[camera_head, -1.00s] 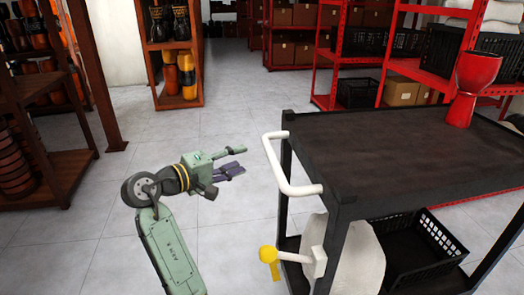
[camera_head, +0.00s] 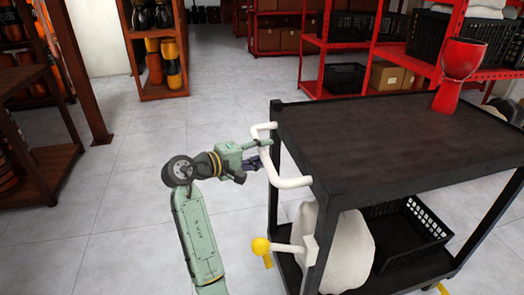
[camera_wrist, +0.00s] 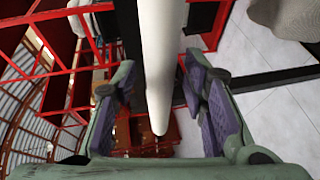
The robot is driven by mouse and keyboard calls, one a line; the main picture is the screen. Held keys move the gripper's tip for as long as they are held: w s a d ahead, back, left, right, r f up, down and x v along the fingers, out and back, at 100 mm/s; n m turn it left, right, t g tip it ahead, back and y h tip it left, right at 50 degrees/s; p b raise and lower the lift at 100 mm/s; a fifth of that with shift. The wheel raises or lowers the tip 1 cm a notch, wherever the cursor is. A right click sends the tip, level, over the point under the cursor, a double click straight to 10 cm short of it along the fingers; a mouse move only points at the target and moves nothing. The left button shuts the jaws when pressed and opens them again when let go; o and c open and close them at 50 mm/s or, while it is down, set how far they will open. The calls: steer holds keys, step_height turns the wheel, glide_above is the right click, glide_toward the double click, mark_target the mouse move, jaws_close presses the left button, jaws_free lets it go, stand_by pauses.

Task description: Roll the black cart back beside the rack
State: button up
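The black cart (camera_head: 375,147) stands at the right in the head view, its white handle (camera_head: 284,182) on its left end. A red goblet drum (camera_head: 456,75) stands upright on its top. A black crate (camera_head: 400,235) and a whitish rounded thing (camera_head: 345,250) are on the lower shelf. A yellow-knobbed lever (camera_head: 262,246) sticks out below the handle. My gripper (camera_head: 260,153) is at the handle. In the wrist view, the handle bar (camera_wrist: 160,60) runs between the open fingers of my gripper (camera_wrist: 165,100), with gaps at both sides.
A red rack (camera_head: 385,50) with crates and boxes stands behind the cart. A wooden rack (camera_head: 160,95) with drums stands at the back left, and another dark wooden rack (camera_head: 40,180) at the left edge. The tiled floor (camera_head: 235,65) between them is clear.

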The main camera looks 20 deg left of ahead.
steer(key=shift+d, duration=0.1)
steer(key=shift+c, duration=0.5)
jaws_close()
stand_by(0.4)
